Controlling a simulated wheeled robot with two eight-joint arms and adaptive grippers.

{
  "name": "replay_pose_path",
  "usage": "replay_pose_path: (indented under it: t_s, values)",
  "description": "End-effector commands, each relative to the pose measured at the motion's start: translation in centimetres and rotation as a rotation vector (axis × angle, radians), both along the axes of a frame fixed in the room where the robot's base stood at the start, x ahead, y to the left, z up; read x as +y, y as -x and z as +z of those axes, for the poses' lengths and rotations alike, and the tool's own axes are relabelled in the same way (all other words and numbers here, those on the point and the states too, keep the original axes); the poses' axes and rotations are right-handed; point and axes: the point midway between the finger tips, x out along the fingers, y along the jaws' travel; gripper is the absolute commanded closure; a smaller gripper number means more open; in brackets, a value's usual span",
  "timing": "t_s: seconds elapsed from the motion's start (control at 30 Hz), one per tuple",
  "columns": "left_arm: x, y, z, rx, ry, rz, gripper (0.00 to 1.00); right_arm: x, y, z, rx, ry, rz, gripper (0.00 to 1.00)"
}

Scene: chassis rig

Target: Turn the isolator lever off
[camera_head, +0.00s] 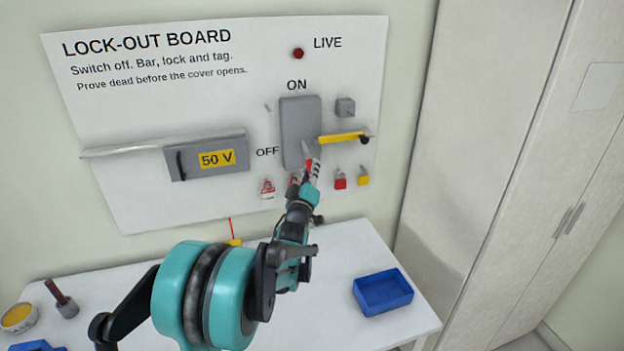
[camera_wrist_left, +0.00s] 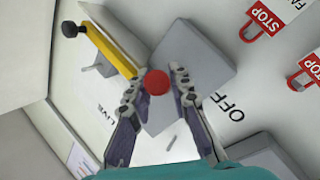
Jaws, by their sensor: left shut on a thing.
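The isolator is a grey box (camera_head: 297,118) on the lock-out board, with ON above it and OFF to its left. A red knob (camera_head: 309,163), which looks like the lever's end, shows low in front of the box. My left gripper (camera_head: 312,168) is at this knob, shut on it. In the left wrist view the red knob (camera_wrist_left: 157,82) sits between the two fingers (camera_wrist_left: 156,88), with the grey box (camera_wrist_left: 195,65) behind. The lever's shaft is mostly hidden, so its exact angle cannot be told. My right gripper is not in view.
A yellow bar (camera_head: 340,138) with a black knob sticks out right of the isolator. A red padlock (camera_head: 340,184) and a yellow padlock (camera_head: 363,180) hang below. A 50 V cover (camera_head: 235,165) is at left. A blue tray (camera_head: 370,306) stands on the table.

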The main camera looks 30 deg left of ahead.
Motion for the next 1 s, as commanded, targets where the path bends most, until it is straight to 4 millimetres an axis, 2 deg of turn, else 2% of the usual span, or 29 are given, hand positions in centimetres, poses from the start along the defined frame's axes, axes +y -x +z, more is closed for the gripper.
replay_pose_path:
  t_s: [0.03, 0.3, 0.87, 0.9, 0.97, 1.0]
  values:
    - [0.2, -0.1, -0.9, -0.017, -0.02, 0.001, 1.0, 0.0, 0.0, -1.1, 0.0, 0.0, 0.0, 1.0]
    - [0.7, -0.4, -1.3, -0.082, -0.097, 0.001, 1.0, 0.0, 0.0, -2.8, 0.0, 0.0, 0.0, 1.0]
    - [0.7, -0.5, -1.3, -0.1, -0.119, 0.0, 1.0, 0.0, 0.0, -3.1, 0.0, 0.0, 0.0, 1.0]
    - [0.7, -0.5, -1.3, -0.1, -0.119, 0.0, 0.73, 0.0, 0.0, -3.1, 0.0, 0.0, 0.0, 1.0]
    - [0.7, -0.5, -1.3, -0.1, -0.118, 0.0, 0.59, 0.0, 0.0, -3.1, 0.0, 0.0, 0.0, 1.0]
    - [0.7, -0.5, -1.3, -0.1, -0.118, 0.0, 0.59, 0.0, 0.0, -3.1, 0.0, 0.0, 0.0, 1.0]
